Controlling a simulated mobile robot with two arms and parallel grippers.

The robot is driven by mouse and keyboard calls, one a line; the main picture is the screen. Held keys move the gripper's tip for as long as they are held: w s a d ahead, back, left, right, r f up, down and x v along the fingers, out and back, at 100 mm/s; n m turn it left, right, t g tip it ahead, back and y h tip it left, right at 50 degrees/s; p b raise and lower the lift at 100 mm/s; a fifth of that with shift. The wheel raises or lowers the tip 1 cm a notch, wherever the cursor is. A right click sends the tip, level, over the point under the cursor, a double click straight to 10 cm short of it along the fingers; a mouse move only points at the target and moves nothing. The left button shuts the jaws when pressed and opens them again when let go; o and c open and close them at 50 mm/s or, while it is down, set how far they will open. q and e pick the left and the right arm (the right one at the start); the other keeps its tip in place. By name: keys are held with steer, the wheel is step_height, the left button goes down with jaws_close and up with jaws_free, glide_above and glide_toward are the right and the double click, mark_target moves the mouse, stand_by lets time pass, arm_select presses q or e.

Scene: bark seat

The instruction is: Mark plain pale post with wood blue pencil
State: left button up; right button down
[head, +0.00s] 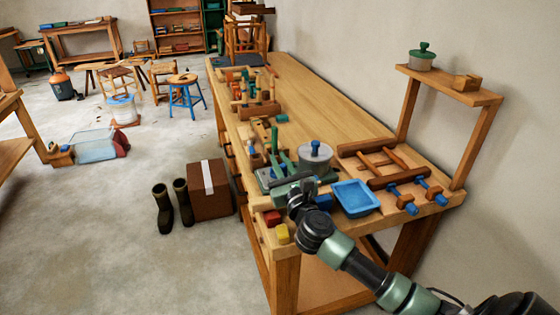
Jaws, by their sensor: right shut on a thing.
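My right gripper (298,190) is over the front left part of the workbench (305,100), close to the green tool tray. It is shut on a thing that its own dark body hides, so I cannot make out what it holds. I cannot pick out the blue pencil. A small blue piece (324,202) shows right beside the gripper, but its kind is unclear. I cannot tell which piece is the plain pale post; several small wooden pieces (262,110) stand along the bench's left side. My left gripper is not in view.
A blue tray (356,198), a grey lidded pot (315,158) and a wooden frame with blue-ended clamps (385,168) crowd the near bench. Red (272,218) and yellow (283,234) blocks lie at its front left edge. The bench's right side is clear farther back.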

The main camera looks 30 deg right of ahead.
steer(key=shift+f, duration=0.4)
stand_by(0.6)
steer(key=shift+w, duration=0.35)
steer(key=shift+x, duration=0.75)
steer(key=shift+f, duration=0.2)
steer(key=shift+w+r, duration=0.1)
steer(key=r+p, duration=0.6)
steer(key=shift+d+p, duration=0.3)
steer(key=shift+f, duration=0.1)
